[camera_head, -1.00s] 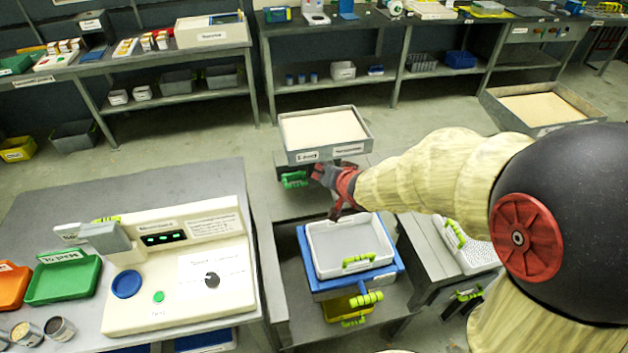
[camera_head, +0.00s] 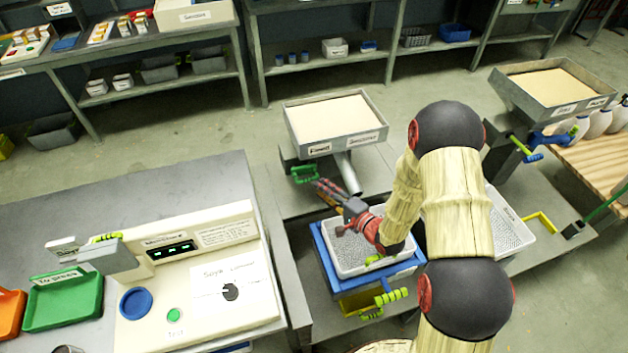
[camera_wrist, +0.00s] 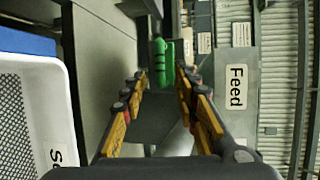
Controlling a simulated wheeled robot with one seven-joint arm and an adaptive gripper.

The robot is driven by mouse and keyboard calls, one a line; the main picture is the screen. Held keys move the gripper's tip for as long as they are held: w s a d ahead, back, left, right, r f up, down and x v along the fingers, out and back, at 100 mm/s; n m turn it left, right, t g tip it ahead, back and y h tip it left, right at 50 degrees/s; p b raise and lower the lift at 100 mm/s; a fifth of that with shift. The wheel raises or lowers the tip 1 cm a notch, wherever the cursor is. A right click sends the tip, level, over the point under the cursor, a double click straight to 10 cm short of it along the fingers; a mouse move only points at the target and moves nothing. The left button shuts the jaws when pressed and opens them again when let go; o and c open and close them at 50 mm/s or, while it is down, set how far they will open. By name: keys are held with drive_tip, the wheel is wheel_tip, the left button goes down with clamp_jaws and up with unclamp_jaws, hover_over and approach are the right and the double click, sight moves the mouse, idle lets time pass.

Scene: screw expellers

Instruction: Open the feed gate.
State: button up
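The feed hopper (camera_head: 330,120) is a grey bin full of pale material, with a "Feed" label on its front. A green handle (camera_head: 305,174) sticks out below its left side, and I take it to be the feed gate's handle. In the wrist view the green handle (camera_wrist: 162,62) stands ahead, between the lines of my two fingers. My gripper (camera_head: 322,186) is just below and right of the handle in the head view. In the wrist view my gripper (camera_wrist: 160,82) is open and empty, its fingers apart. Contact with the handle does not show.
A white mesh-bottomed tray (camera_head: 338,262) in a blue frame (camera_head: 327,262) lies below my wrist. A control panel (camera_head: 200,265) is on the left bench. Another hopper (camera_head: 512,88) with a blue-and-green handle stands at the right. A grey pipe (camera_head: 348,172) runs below the feed hopper.

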drive_tip(key=b+x, duration=0.1)
drive_tip(key=x, duration=0.5)
drive_tip(key=shift+w+a, duration=0.25)
drive_tip(key=shift+a, duration=0.05)
drive_tip(key=shift+c, duration=0.8)
clamp_jaws()
drive_tip(key=shift+f, duration=0.1)
